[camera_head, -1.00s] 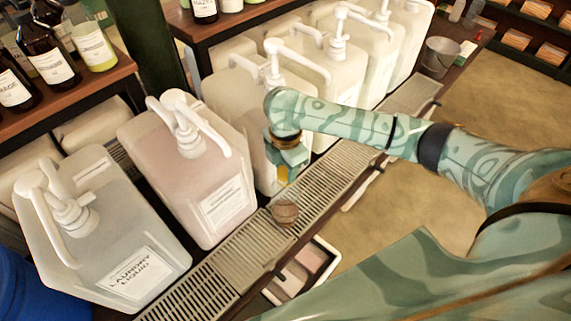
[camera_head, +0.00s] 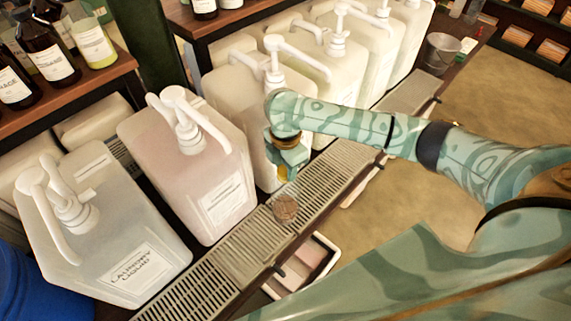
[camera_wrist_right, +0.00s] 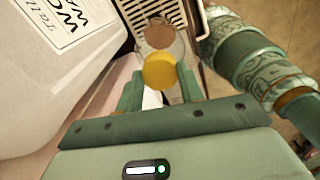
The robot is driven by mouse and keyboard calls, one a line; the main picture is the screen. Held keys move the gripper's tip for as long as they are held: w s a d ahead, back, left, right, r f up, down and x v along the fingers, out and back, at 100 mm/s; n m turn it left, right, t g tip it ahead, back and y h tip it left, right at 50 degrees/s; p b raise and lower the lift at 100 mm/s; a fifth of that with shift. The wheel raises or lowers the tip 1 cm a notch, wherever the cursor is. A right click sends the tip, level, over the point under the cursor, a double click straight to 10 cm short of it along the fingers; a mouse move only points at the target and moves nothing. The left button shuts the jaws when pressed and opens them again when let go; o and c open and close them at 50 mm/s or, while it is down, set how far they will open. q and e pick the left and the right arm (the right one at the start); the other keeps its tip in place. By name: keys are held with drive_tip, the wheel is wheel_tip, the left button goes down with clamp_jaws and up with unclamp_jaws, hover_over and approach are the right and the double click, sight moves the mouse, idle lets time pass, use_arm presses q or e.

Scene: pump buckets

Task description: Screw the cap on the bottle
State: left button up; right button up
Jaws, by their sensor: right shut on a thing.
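My right gripper (camera_head: 289,168) is shut on a round yellow cap (camera_wrist_right: 160,71), which shows between its fingers in the right wrist view. The fingers point down beside a white container. The bottle (camera_head: 286,208), small and clear with brown contents, stands on the metal grate below and a little in front of the gripper. In the right wrist view the bottle (camera_wrist_right: 160,36) shows just past the cap. The cap is apart from the bottle in the head view. My left gripper is not in view.
Large pump containers stand in a row behind the grate (camera_head: 240,249), including a pinkish one (camera_head: 188,165) and one labelled laundry liquid (camera_head: 104,225). A white tray (camera_head: 312,262) sits below the grate's front edge. A metal bucket (camera_head: 440,54) stands at the far right.

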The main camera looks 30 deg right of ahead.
drive_tip(key=shift+f, duration=0.1)
drive_tip(key=o, duration=1)
wheel_tip(320, 180, up, 16)
drive_tip(key=p, duration=0.5)
